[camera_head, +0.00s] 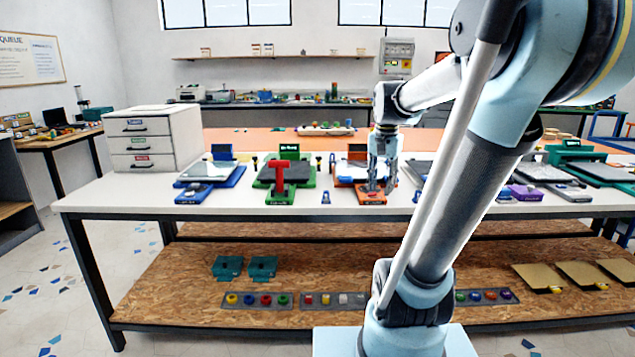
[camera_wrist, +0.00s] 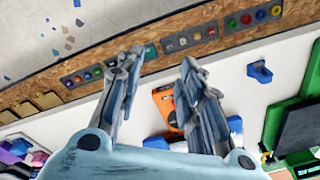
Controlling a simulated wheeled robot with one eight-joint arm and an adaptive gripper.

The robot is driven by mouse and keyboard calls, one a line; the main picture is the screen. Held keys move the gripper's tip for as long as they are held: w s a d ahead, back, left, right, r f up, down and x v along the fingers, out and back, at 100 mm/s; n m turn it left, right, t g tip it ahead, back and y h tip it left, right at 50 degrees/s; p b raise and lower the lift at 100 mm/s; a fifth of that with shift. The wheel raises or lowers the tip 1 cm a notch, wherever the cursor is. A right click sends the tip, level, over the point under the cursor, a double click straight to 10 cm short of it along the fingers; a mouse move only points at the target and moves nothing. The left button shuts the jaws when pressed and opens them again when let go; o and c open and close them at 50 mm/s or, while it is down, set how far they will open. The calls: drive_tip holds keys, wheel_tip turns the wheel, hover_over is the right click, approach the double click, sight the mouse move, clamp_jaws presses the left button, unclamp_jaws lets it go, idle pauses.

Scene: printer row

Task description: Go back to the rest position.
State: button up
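My gripper (camera_head: 382,176) is over the white table, above the front of the orange printer station in the head view. In the wrist view my gripper (camera_wrist: 160,75) has its two fingers spread apart, with nothing held between them. The orange base (camera_wrist: 166,106) shows beyond and between the fingers, partly hidden by the right finger. My arm reaches out from the lower right of the head view and bends down at the wrist.
A green station (camera_head: 280,197) with a red upright part stands left of my gripper, and a blue station (camera_head: 195,192) further left. A white drawer cabinet (camera_head: 152,139) stands at the table's left end. A small blue piece (camera_head: 326,197) lies between the green and orange stations.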

drive_tip(key=s+f+n+t, duration=0.1)
drive_tip(key=s+f+n, duration=0.6)
drive_tip(key=s+f, duration=0.8)
drive_tip(key=shift+s+f, duration=0.4)
drive_tip(key=shift+s, duration=0.45)
drive_tip(key=shift+w+f, duration=0.2)
drive_tip(key=shift+w, duration=0.25)
